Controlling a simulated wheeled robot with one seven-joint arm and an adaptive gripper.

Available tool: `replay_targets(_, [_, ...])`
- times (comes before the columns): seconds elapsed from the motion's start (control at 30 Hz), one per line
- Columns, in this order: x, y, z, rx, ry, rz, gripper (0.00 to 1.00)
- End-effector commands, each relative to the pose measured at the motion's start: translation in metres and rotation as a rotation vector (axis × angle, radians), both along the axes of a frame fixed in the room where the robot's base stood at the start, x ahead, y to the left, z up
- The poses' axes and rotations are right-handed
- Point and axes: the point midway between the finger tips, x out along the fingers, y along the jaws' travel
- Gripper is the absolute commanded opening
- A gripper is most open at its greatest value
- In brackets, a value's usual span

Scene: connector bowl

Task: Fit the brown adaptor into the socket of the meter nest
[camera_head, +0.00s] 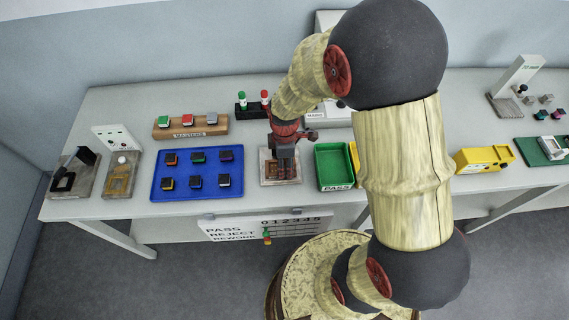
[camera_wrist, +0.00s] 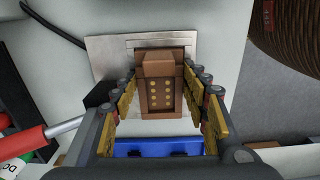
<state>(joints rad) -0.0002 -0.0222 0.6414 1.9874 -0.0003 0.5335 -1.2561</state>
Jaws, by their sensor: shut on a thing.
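The meter nest (camera_head: 265,182) is a pale grey plate with a brown middle, at the centre of the table in the head view. My gripper (camera_head: 287,178) points down over it. In the wrist view my gripper (camera_wrist: 160,98) is shut on the brown adaptor (camera_wrist: 160,92), a block with two rows of gold contacts, one finger on each side. A grey metal plate (camera_wrist: 108,48) lies behind the adaptor there. The socket is mostly hidden by the adaptor and fingers. I cannot tell whether the adaptor is above the socket or partly in it.
A blue tray (camera_head: 155,187) with several dark blocks lies left of the nest. A green bin (camera_head: 334,168) stands close on the right. Behind are a wooden rack (camera_head: 168,133) and red- and green-capped stamps (camera_head: 265,98). A yellow meter (camera_head: 483,160) stands farther right.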

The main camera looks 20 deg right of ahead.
Motion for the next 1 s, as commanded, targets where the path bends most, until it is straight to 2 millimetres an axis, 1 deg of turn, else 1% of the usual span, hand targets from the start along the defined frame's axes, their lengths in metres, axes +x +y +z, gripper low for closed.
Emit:
replay_targets(0.07, [0.0, 0.0, -0.003, 0.0, 0.0, 0.0, 0.13])
replay_targets(0.1, [0.0, 0.0, -0.003, 0.0, 0.001, 0.0, 0.46])
replay_targets(0.4, [0.0, 0.0, -0.003, 0.0, 0.001, 0.0, 0.63])
replay_targets(0.67, [0.0, 0.0, -0.003, 0.0, 0.001, 0.0, 0.63])
replay_targets(0.77, [0.0, 0.0, 0.001, 0.0, 0.0, 0.0, 0.63])
replay_targets(0.87, [0.0, 0.0, 0.011, 0.0, -0.001, 0.0, 0.63])
replay_targets(1.0, [0.001, 0.0, 0.038, 0.0, -0.003, 0.0, 0.63])
